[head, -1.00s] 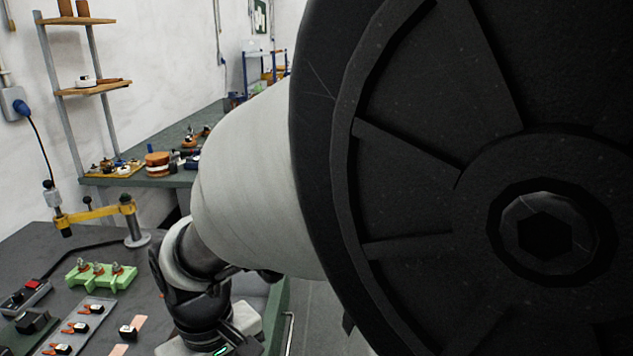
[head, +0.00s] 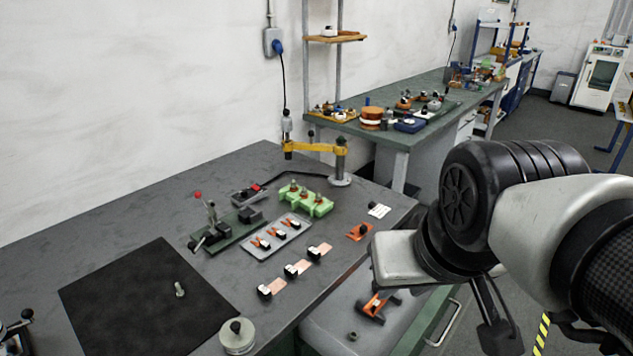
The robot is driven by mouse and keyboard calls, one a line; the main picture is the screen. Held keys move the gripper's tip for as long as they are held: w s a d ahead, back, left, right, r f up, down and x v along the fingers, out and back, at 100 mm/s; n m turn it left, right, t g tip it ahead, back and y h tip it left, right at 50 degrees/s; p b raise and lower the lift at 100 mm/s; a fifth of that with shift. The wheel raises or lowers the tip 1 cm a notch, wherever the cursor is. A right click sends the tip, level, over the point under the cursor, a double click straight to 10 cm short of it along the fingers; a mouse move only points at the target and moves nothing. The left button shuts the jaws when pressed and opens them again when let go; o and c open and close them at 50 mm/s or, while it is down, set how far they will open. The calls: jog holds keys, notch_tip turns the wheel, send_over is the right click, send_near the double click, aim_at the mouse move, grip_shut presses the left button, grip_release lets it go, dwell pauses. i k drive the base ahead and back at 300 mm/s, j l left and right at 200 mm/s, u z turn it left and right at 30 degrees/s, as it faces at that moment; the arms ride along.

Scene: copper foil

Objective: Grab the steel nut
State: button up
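A small grey ring-like piece, which looks like the steel nut (head: 353,336), lies on the pale grey surface low in front of the dark workbench in the head view. It is too small to make out in detail. My arm comes in from the right. A pale block (head: 398,258) and dark jointed parts show at its end, above and to the right of the nut and apart from it. I cannot make out the fingertips or whether they hold anything.
An orange and black piece (head: 376,305) lies just beyond the nut. The workbench (head: 130,225) carries a black mat (head: 125,300) with a bolt (head: 180,289), a round pale container (head: 237,338), a grey tray (head: 262,253) and a green block (head: 306,200). Floor shows at right.

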aim_at(351, 338)
jog(key=l+u, duration=0.5)
jog(key=l, duration=0.15)
jog(key=i, duration=0.3)
jog(key=k, duration=0.3)
jog(key=l+u, duration=0.4)
jog(key=l, duration=0.15)
